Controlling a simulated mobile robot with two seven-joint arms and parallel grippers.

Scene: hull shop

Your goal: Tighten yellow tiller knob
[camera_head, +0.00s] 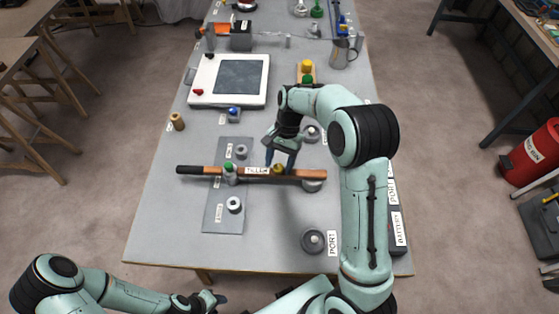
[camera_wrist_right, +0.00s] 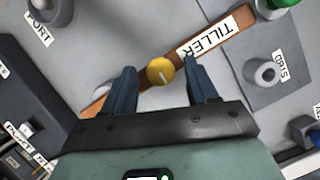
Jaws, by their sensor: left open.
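The yellow tiller knob (camera_head: 279,169) sits on top of the brown wooden tiller (camera_head: 310,174), which lies crosswise on the table and has a dark grip at its left end. In the right wrist view the knob (camera_wrist_right: 160,70) is round, with a pale mark on its top. My right gripper (camera_head: 281,163) is over the tiller. Its two fingers (camera_wrist_right: 161,75) stand on either side of the knob with gaps showing, so it is open around or just above it; I cannot tell the exact height. My left gripper (camera_head: 213,300) is low at the front, apart from the table things, open and empty.
A green knob (camera_head: 228,168) is on the tiller further left, above a grey plate (camera_head: 222,216) with round fittings. A PORT fitting (camera_head: 313,241) stands near the front. A white framed hatch (camera_head: 229,79) lies at the back left. The front left tabletop is clear.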

